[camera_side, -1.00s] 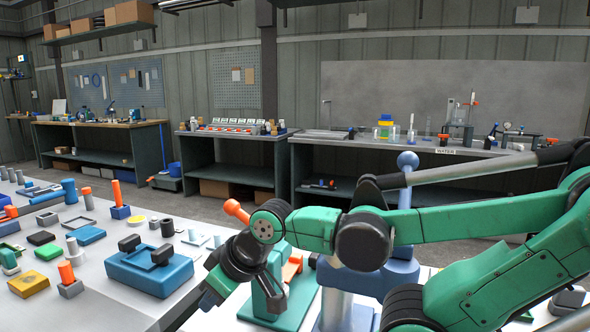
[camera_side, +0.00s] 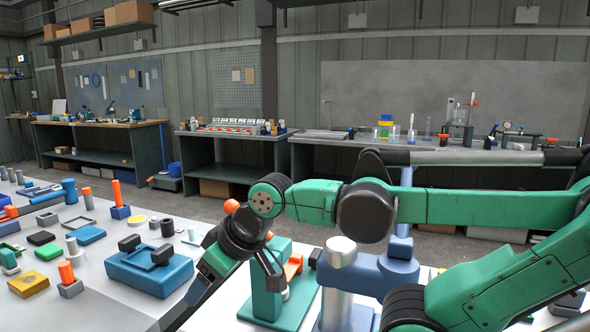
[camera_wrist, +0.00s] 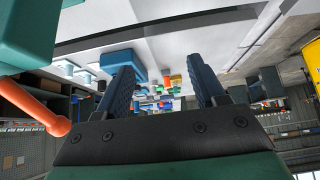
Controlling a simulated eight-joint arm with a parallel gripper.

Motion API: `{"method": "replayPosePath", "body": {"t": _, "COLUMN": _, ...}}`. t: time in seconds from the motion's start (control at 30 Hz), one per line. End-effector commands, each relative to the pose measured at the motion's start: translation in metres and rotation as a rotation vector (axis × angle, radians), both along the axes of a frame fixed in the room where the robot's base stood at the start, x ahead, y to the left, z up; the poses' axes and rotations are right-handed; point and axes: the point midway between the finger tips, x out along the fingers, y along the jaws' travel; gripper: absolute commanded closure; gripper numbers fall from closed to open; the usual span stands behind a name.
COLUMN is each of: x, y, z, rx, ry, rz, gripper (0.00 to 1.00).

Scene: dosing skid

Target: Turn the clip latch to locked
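A green stand (camera_side: 270,285) with orange parts (camera_side: 293,266) is on the bench in the side view, partly behind my wrist. An orange knob (camera_side: 231,206) shows just above my wrist. In the wrist view a green block (camera_wrist: 28,35) and an orange lever with a ball end (camera_wrist: 35,107) are close on the left, outside my fingers. I cannot tell for certain which part is the clip latch or how it is set. My gripper (camera_wrist: 163,78) has its two dark fingers apart, with nothing between them. In the side view its fingertips are not clear.
A blue block fixture with black knobs (camera_side: 148,270) stands left of my wrist. Several small parts, including an orange peg in a blue base (camera_side: 119,200) and a yellow block (camera_side: 29,284), cover the bench's left side. The light bench top (camera_side: 110,308) is bare near the front.

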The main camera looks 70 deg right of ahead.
Motion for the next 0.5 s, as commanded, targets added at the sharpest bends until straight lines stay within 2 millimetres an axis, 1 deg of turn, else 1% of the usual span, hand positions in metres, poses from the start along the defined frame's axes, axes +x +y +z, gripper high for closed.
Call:
{"method": "replayPosePath", "body": {"t": 0.03, "x": 0.0, "y": 0.0, "z": 0.011, "rx": 0.0, "ry": 0.0, "rz": 0.0, "gripper": 0.37}}
{"method": "replayPosePath", "body": {"t": 0.1, "x": 0.0, "y": -0.002, "z": 0.024, "rx": 0.002, "ry": 0.004, "rz": -0.01, "gripper": 0.37}}
{"method": "replayPosePath", "body": {"t": 0.27, "x": 0.013, "y": -0.038, "z": 0.034, "rx": 0.046, "ry": 0.079, "rz": -0.204, "gripper": 0.37}}
{"method": "replayPosePath", "body": {"t": 0.37, "x": 0.019, "y": -0.064, "z": 0.04, "rx": 0.08, "ry": 0.128, "rz": -0.332, "gripper": 0.37}}
{"method": "replayPosePath", "body": {"t": 0.47, "x": 0.024, "y": -0.096, "z": 0.046, "rx": 0.121, "ry": 0.181, "rz": -0.484, "gripper": 0.37}}
{"method": "replayPosePath", "body": {"t": 0.5, "x": 0.025, "y": -0.112, "z": 0.047, "rx": 0.142, "ry": 0.204, "rz": -0.556, "gripper": 0.37}}
